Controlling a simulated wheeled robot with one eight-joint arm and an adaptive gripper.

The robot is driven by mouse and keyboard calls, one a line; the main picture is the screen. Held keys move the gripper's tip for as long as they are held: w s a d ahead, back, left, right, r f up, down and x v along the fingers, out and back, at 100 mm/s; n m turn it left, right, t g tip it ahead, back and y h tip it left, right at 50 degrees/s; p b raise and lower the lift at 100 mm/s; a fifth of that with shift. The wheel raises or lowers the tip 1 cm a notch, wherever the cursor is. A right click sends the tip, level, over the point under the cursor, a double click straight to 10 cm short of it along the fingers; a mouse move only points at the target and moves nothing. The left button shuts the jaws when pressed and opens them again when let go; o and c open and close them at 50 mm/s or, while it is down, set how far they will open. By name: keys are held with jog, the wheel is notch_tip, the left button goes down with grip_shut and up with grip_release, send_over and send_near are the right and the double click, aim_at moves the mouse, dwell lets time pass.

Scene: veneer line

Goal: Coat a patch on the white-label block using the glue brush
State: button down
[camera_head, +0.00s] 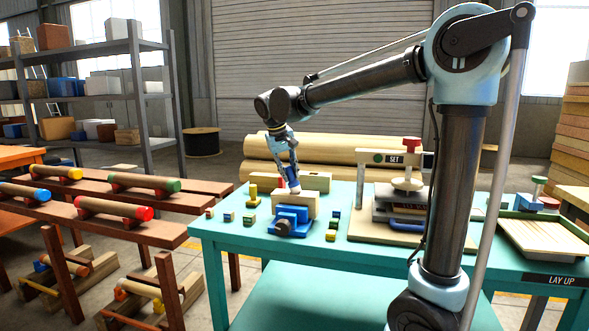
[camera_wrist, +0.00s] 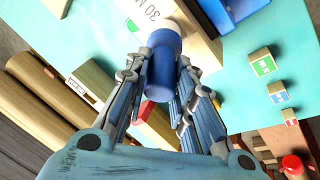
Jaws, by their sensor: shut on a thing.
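My gripper (camera_wrist: 160,85) is shut on the glue brush (camera_wrist: 163,62), a blue cylinder with a pale end. In the head view my gripper (camera_head: 289,172) points down over the blue vise (camera_head: 292,219), with the brush (camera_head: 294,187) at the top of a pale wooden block (camera_head: 303,205) in the vise. I cannot tell whether the brush touches this block. In the wrist view, a white label (camera_wrist: 145,12) with "30 M" and a green mark shows beside the brush end. Another long block (camera_wrist: 94,82) with a white label lies behind; it also shows in the head view (camera_head: 317,181).
Small blocks with coloured labels stand left (camera_head: 229,217) and right (camera_head: 331,235) of the vise on the teal table (camera_head: 222,236). A press (camera_head: 403,199) with a red knob stands to the right. Large rolls (camera_head: 335,147) lie behind the table.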

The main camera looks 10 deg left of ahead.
jog(key=shift+a+r, duration=0.25)
jog(key=shift+a, duration=0.95)
jog(key=shift+d, duration=0.1)
jog(key=shift+s+d+r, duration=0.1)
jog(key=shift+d+r, duration=0.15)
jog(key=shift+d, duration=0.75)
jog(key=shift+s+d+r, duration=0.1)
jog(key=shift+d+r, duration=0.15)
jog(key=shift+d, duration=0.7)
jog(key=shift+r, duration=3.45)
